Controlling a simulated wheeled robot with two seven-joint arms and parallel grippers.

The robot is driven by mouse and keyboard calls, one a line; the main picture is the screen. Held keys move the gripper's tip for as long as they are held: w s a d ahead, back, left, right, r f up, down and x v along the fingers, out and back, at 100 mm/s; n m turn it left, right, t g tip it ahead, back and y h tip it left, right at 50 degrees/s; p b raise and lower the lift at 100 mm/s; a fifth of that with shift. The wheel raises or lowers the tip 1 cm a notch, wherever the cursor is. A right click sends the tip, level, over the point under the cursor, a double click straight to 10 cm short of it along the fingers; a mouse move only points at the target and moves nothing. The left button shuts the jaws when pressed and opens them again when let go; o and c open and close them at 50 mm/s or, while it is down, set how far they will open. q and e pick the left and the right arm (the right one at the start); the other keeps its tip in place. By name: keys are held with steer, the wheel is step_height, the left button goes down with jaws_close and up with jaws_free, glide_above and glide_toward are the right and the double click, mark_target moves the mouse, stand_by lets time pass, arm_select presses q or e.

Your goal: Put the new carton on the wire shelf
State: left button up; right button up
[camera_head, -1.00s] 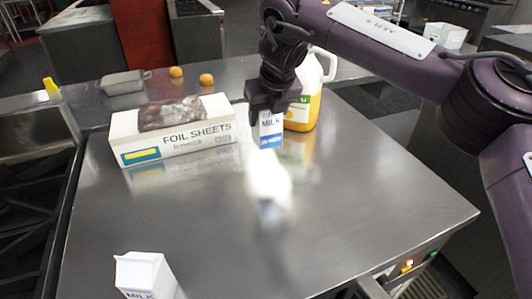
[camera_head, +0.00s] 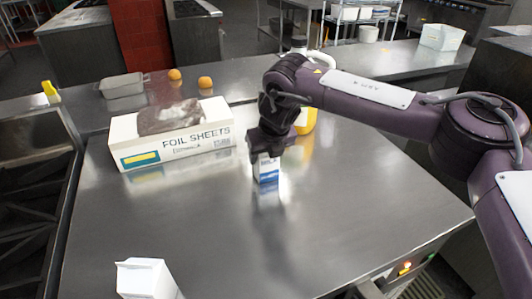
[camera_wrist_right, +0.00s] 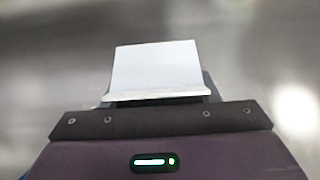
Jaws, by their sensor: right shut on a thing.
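A small white-and-blue milk carton (camera_head: 268,171) is in my right gripper (camera_head: 266,154), over the middle of the steel table. In the right wrist view, the carton's white top (camera_wrist_right: 155,68) shows at the gripper, which is shut on it. In the head view the gripper covers the carton's upper part. I cannot tell if its base touches the table. A second white carton (camera_head: 146,279) stands at the table's front left, cut off by the picture's bottom edge. A wire shelf unit (camera_head: 345,22) with white containers stands in the far background. My left gripper is out of view.
A foil sheets box (camera_head: 185,148) with a dark-and-pale packet (camera_head: 170,116) on top lies left of my gripper. A yellow jug (camera_head: 306,122) stands close behind it. A metal tray (camera_head: 123,87) and two orange fruits (camera_head: 205,82) are farther back.

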steer(key=o, duration=1.3)
